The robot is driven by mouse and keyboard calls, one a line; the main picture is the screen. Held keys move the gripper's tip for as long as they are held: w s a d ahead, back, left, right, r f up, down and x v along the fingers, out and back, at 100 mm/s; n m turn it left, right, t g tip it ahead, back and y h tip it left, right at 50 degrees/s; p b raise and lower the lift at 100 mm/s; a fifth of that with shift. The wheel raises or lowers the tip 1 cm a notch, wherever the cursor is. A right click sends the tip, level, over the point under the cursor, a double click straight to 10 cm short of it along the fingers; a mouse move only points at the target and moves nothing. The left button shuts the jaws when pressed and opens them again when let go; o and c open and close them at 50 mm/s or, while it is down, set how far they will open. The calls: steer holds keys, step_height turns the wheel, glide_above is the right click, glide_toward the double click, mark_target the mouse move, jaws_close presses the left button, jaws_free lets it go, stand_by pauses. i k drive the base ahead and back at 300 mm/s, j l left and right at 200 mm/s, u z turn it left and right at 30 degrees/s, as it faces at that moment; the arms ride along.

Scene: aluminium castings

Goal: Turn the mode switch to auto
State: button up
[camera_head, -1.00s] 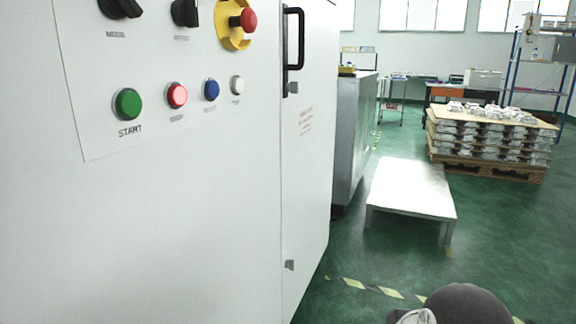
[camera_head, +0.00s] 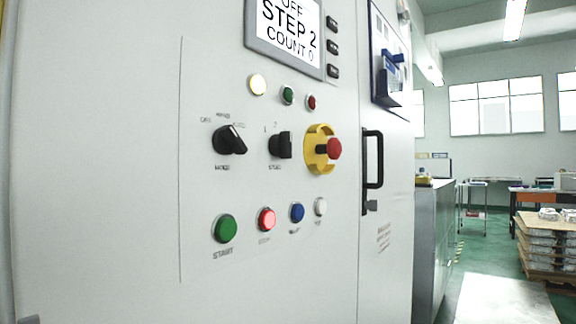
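The control panel (camera_head: 200,190) is on the white cabinet at the left of the head view. A black rotary switch (camera_head: 230,140) with several position labels around it sits at the left of the panel's switch row; its labels are too small to read surely. A second black rotary switch (camera_head: 281,145) is to its right. I cannot tell for certain from the labels which is the mode switch. The display (camera_head: 285,32) reads "STEP 2" and "COUNT 0", with a partly cut-off line above ending in "FF". My gripper is not in view.
A red emergency stop on a yellow base (camera_head: 322,149) is right of the switches. Below are green START (camera_head: 225,228), red (camera_head: 267,219), blue (camera_head: 297,212) and white (camera_head: 320,206) buttons. A black door handle (camera_head: 374,160) sticks out. A low light table (camera_head: 505,298) stands on the floor.

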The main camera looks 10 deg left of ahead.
mark_target(226, 140)
steer(key=u, duration=0.4)
steer(key=k+j+u, duration=0.1)
steer(key=u, duration=0.35)
steer(key=k+u, duration=0.1)
steer(key=u, duration=0.3)
